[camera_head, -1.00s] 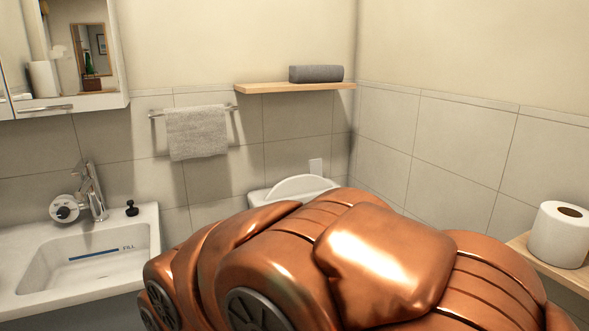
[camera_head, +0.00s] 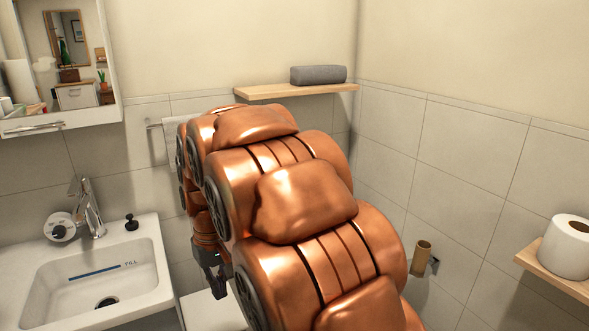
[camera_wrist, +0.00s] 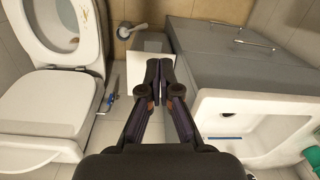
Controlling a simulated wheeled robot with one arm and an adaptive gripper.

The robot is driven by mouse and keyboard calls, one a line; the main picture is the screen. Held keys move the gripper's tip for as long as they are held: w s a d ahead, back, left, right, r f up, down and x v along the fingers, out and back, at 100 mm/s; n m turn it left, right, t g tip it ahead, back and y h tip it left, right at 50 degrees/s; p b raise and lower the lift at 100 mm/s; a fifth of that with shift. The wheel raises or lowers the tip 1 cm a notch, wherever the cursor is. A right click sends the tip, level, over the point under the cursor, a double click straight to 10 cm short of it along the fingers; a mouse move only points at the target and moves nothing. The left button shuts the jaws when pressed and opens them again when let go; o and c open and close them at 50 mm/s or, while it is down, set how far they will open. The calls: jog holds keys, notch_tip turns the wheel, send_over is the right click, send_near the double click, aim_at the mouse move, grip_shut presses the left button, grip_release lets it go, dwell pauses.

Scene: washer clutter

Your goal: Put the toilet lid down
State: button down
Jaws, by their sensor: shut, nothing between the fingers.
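In the wrist view the white toilet bowl (camera_wrist: 62,42) is at the upper left, uncovered, with its seat ring around it. A broad white panel (camera_wrist: 45,105) lies below the bowl in the picture; I cannot tell whether it is the raised lid or the tank. My gripper (camera_wrist: 160,63) is shut and empty, to the right of the toilet, apart from it. My gripper also shows in the head view (camera_head: 220,290), hanging low left of my copper arm. My arm hides the toilet in the head view.
A sink (camera_head: 95,275) stands at the left, its grey cabinet (camera_wrist: 220,55) right of my fingers. A white box-like thing (camera_wrist: 137,75) is beneath my fingertips. A wall shelf (camera_head: 300,91), a towel bar and a paper-roll shelf (camera_head: 550,268) are around.

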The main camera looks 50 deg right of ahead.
jog(key=w+d+r+m+t+p, duration=0.1)
jog(key=w+d+r+p, duration=0.2)
jog(key=w+d, duration=0.7)
jog(key=w+d+r+t+p, duration=0.2)
jog(key=w+d+r+p, duration=0.2)
jog(key=w+d, duration=0.55)
jog(key=d+r+t+h+p, duration=0.25)
jog(key=d+p, duration=0.45)
jog(key=d, duration=2.1)
jog(key=shift+m, duration=0.4)
jog(key=shift+p+x, duration=2.1)
jog(key=shift+x, duration=3.35)
jog(key=shift+f, duration=0.1)
jog(key=shift+s+b, duration=0.2)
jog(key=shift+b, duration=0.3)
